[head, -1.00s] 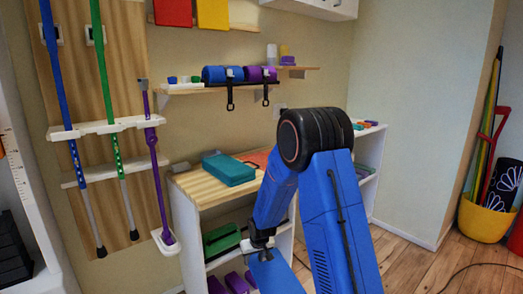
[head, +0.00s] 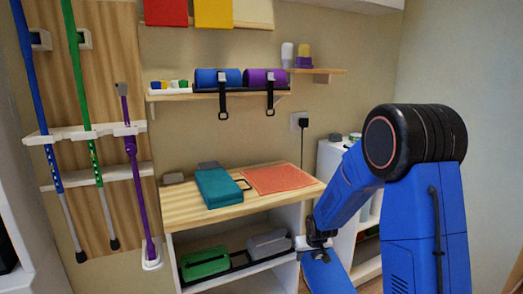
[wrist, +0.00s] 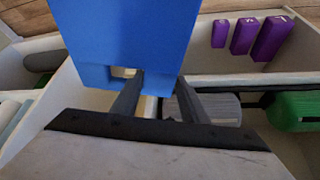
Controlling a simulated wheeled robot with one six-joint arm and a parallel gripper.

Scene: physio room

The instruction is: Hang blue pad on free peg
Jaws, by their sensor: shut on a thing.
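The blue pad (head: 325,272) is in my gripper (head: 318,242), low at the right of the head view, in front of the shelf unit. A red pad (head: 166,12) and a yellow pad (head: 214,12) hang high on the wall, cut off by the top edge. Right of them a bare part of the pale wooden board (head: 253,14) shows. I cannot make out a free peg.
Below the board, a wall shelf (head: 160,95) holds blue and purple rolls. A wooden-topped unit (head: 180,208) carries a teal block (head: 218,188) and an orange mat (head: 280,178). Poles stand in a rack (head: 100,130) at left. A small shelf (head: 330,71) juts out at right.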

